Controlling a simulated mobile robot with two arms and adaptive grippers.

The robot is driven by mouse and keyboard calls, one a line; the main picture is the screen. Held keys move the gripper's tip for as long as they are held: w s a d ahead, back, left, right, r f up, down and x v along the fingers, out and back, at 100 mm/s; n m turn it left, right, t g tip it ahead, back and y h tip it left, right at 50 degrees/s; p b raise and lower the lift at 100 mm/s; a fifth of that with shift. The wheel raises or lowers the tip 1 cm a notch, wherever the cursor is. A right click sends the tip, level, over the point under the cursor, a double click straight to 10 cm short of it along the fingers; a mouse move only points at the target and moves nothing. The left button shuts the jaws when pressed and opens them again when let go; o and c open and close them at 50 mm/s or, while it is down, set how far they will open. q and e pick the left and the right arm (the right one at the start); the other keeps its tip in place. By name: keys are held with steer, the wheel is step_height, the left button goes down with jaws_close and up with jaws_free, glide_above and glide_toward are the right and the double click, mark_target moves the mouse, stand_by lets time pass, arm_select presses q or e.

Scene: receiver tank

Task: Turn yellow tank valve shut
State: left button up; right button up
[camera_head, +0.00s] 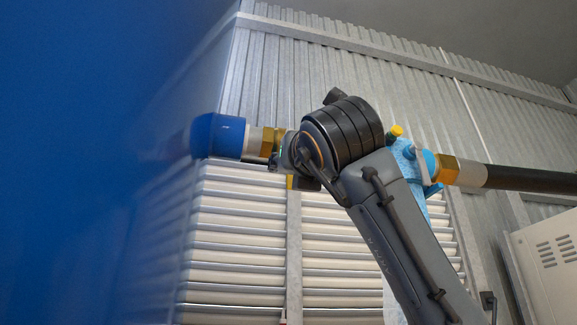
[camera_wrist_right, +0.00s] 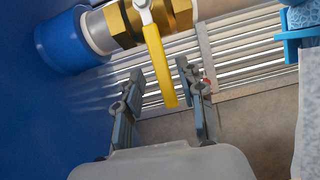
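The yellow valve handle (camera_wrist_right: 160,66) hangs down from a brass valve body (camera_wrist_right: 122,22) in the right wrist view, at a slight tilt. The brass valve (camera_head: 267,141) sits on a pipe stub from the blue tank in the head view, partly hidden by my right wrist. Only a small yellow piece of the handle (camera_head: 290,182) shows there. My right gripper (camera_wrist_right: 160,74) is open, its two fingers apart on either side of the handle's lower end in the picture. I cannot tell whether they touch it or how deep it lies between them. My left gripper is not in view.
The large blue tank (camera_head: 90,150) fills the left of the head view. A light blue fitting (camera_head: 408,160) and dark pipe (camera_head: 530,179) lie behind my right arm. White louvred slats (camera_head: 235,240) and a corrugated wall (camera_head: 400,80) stand behind. A pale cabinet (camera_head: 548,262) is at right.

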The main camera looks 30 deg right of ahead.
steer(key=v, duration=1.1)
steer(key=shift+s+a, duration=0.3)
steer(key=shift+f, duration=0.1)
